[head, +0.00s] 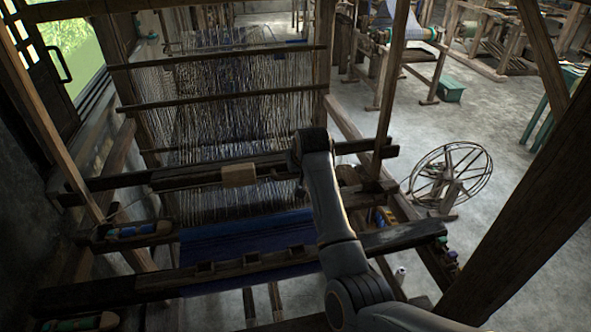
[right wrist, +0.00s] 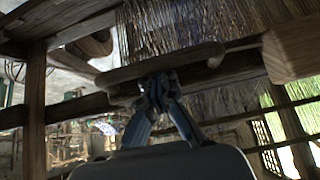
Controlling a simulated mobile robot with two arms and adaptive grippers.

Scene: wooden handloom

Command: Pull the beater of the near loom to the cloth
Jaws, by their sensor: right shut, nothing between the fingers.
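The near loom's beater (head: 200,174) is a dark horizontal wooden bar with a pale wood block (head: 238,175) on it. Warp threads (head: 215,205) run below it to the dark blue cloth (head: 240,236), and a gap of bare warp separates beater and cloth. My right arm reaches over the cloth to the right part of the beater. In the right wrist view my right gripper (right wrist: 158,88) is shut and empty, its tips close against a wooden rail (right wrist: 190,62); whether they touch I cannot tell. The head view hides the fingertips behind my wrist. My left gripper is not in view.
The front beam (head: 210,272) crosses before the cloth. Wooden posts (head: 392,90) rise beside the loom at left and right. A spoked wheel (head: 450,175) stands on the floor at right. Colourful bobbins (head: 140,230) lie at the loom's left side.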

